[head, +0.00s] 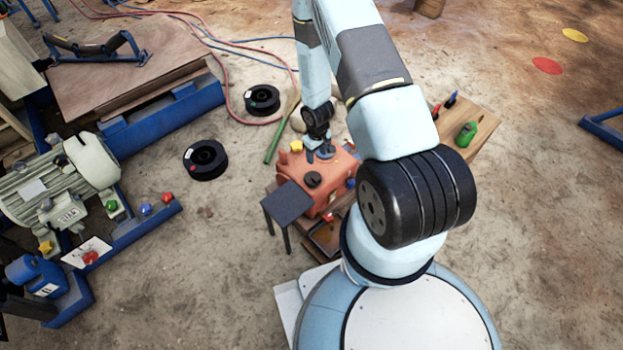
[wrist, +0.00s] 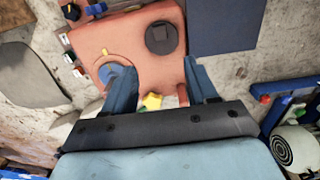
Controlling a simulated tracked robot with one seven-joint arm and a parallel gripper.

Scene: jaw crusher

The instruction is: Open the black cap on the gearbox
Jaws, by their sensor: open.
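The orange gearbox (head: 322,172) stands in front of my base, under my arm, in the head view. Its top fills the upper middle of the wrist view (wrist: 125,60). The round black cap (head: 313,180) sits on the gearbox top; in the wrist view the cap (wrist: 160,38) shows a raised bar across it and lies beyond my fingers. My gripper (wrist: 165,78) is open, with its two blue fingers apart and nothing between the tips but the gearbox top. The left finger partly covers a round blue-grey spot on the gearbox. In the head view my gripper is above the gearbox's far side.
A yellow star-shaped knob (wrist: 152,101) shows between the fingers, close to my gripper. A dark square plate on legs (head: 288,203) stands beside the gearbox. A wooden board with a green item (head: 466,134) lies right. Black spools (head: 205,159) and hoses lie on the floor.

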